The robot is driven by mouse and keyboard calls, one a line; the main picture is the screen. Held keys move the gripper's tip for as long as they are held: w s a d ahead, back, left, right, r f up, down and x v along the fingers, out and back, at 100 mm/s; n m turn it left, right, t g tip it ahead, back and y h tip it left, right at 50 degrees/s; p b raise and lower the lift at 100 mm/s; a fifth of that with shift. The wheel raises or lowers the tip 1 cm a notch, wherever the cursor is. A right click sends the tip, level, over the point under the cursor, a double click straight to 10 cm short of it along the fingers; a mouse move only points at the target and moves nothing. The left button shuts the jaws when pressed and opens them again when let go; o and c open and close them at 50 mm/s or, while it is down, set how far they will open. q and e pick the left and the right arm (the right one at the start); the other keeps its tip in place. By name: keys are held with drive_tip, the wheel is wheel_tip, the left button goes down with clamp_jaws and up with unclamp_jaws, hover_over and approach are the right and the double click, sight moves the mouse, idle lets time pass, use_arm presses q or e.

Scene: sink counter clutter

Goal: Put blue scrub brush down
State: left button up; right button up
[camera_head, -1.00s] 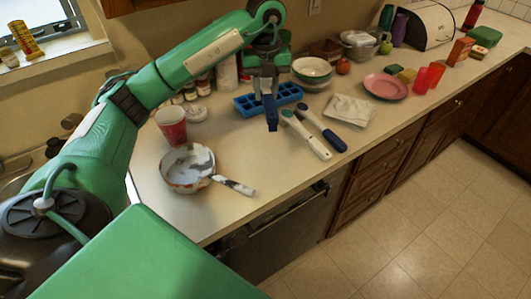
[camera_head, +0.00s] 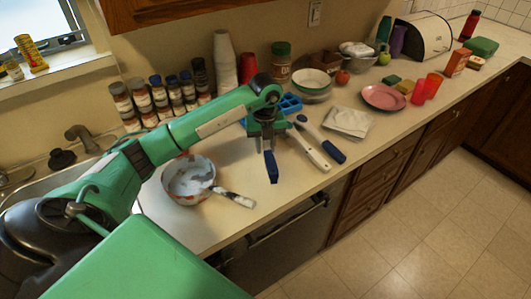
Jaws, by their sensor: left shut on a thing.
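My left gripper (camera_head: 268,148) points down over the counter and is shut on the blue scrub brush (camera_head: 271,167). The brush hangs from the fingers as a narrow dark-blue piece. I cannot tell whether its lower end touches the counter (camera_head: 300,190). Beside it, to the right, lie a white-handled brush (camera_head: 313,152) and another brush with a dark blue end (camera_head: 335,154). My right gripper is not in view.
A blue tray (camera_head: 290,103) is partly hidden behind my arm. Folded cloth (camera_head: 348,121) lies right. Bare counter shows in front of my gripper, up to the front edge.

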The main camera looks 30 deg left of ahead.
use_arm(q)
wheel_tip(320, 180, down, 4)
drive_tip(key=shift+r+p, duration=0.15)
drive_tip(key=shift+p, duration=0.35)
drive_tip(key=shift+f, duration=0.4)
drive_tip(key=shift+f, duration=0.2)
drive_tip(key=o, duration=0.9)
drive_tip(key=shift+r, duration=0.1)
